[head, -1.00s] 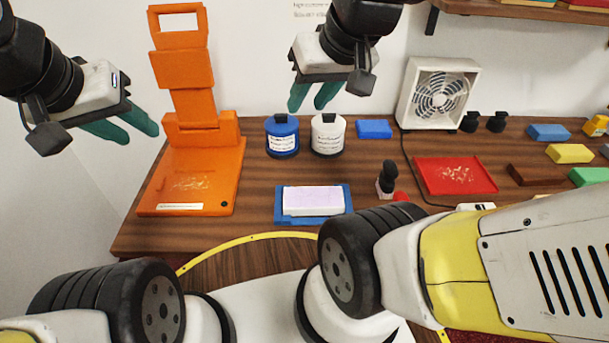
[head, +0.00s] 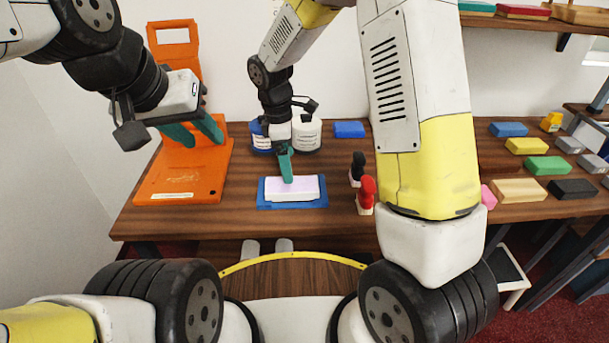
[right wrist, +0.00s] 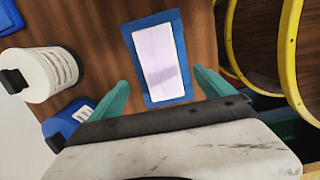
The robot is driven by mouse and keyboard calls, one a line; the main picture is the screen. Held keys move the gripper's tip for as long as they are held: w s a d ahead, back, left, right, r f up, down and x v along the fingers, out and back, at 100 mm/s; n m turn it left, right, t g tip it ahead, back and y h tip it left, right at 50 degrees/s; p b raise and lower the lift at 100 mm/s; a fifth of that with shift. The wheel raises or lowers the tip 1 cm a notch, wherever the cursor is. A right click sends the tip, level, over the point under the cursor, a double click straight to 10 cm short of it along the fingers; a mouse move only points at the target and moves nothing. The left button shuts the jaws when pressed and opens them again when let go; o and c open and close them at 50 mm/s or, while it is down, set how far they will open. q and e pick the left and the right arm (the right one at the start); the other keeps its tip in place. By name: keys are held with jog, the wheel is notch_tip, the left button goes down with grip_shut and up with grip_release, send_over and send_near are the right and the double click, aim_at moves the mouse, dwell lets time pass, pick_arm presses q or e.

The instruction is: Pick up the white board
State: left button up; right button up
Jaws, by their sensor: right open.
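The white board (head: 292,188), a flat block with a pale lavender top, lies on a blue mat (head: 262,200) at the front middle of the counter. It also shows in the right wrist view (right wrist: 157,60). My right gripper (head: 286,168) points down just above the board's rear edge. In the right wrist view its green fingers (right wrist: 163,78) are spread and empty, one on each side of the board's near end. My left gripper (head: 196,132) is open and empty, in front of the orange stand.
An orange stand (head: 185,175) stands at the left. A blue jar (head: 260,140) and a white jar (head: 307,138) stand behind the mat. A black stamp (head: 357,168) and a red stamp (head: 366,195) stand to its right. Several coloured blocks lie farther right.

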aim_at(292, 188)
jog(key=shift+s+f, duration=0.1)
jog(key=shift+f, duration=0.8)
jog(key=f, duration=0.6)
jog(key=shift+d+f, duration=0.35)
jog(key=shift+f, duration=0.05)
jog(key=c, duration=1.6)
